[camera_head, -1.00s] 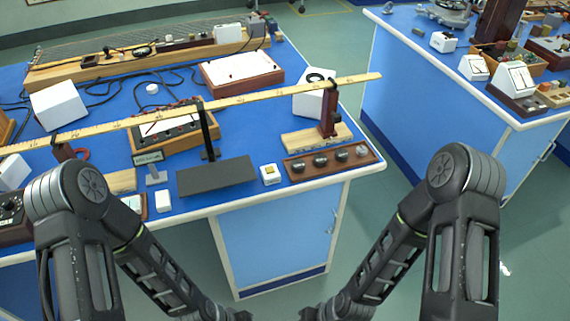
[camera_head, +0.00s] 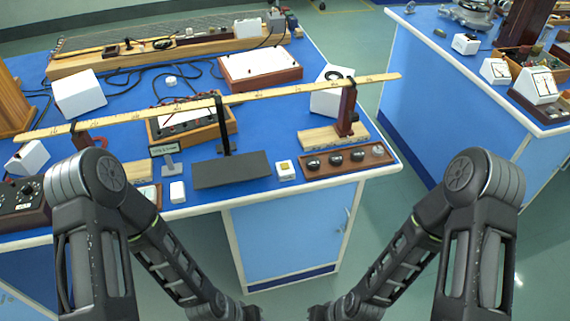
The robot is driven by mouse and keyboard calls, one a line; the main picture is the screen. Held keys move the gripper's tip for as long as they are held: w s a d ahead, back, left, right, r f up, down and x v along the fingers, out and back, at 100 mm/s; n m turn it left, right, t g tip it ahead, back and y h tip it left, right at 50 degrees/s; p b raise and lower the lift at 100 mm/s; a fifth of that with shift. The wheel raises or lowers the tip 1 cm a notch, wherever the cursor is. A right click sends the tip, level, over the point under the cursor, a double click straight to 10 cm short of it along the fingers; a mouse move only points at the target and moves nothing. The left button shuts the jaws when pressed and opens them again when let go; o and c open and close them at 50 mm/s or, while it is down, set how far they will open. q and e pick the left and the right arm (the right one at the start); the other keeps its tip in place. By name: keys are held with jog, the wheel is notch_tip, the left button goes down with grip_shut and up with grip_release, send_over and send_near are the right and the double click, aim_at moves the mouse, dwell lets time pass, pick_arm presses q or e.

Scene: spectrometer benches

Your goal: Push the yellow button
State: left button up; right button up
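The yellow button (camera_head: 285,165) is a small yellow square on top of a little white box near the front edge of the blue bench. The box stands between a dark flat plate on its left and a wooden tray of dark round pieces on its right. Nothing covers the button. My two arms come in from the lower left and lower right, and their far ends hang low in front of the bench, well below and apart from the button. Both grippers are cut off by the bottom edge of the picture.
A dark plate with a post (camera_head: 232,170) and a tray of round pieces (camera_head: 346,161) flank the button box closely. A long yellow ruler (camera_head: 285,92) spans above the bench behind it. A second bench (camera_head: 430,85) stands at right. Green floor lies between the benches.

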grip_shut()
dwell(1.3)
